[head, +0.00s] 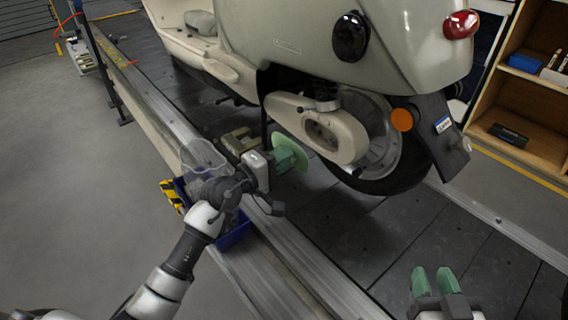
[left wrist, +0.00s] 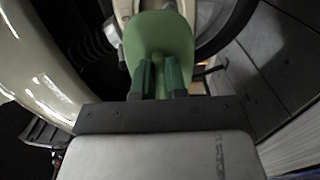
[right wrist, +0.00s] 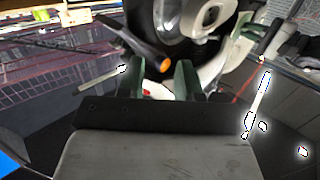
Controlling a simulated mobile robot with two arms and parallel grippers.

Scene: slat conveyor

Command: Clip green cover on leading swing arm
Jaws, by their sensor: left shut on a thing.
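The green cover (head: 292,150) is a rounded shell held in my left gripper (head: 276,160), just left of and below the front end of the scooter's cream swing arm (head: 335,133). The left wrist view shows the cover (left wrist: 160,38) upright between the shut fingers (left wrist: 160,78), with part of the cream swing arm (left wrist: 126,12) behind it. I cannot tell whether cover and arm touch. My right gripper (head: 434,282) is low at the right, away from the scooter. In the right wrist view its fingers (right wrist: 158,80) stand apart with nothing between them.
The cream scooter (head: 300,40) stands on the dark slat conveyor (head: 370,225). A metal rail (head: 290,270) runs along its near side. A blue bin (head: 236,236) sits by the rail under my left forearm. A wooden shelf (head: 535,145) stands at the right.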

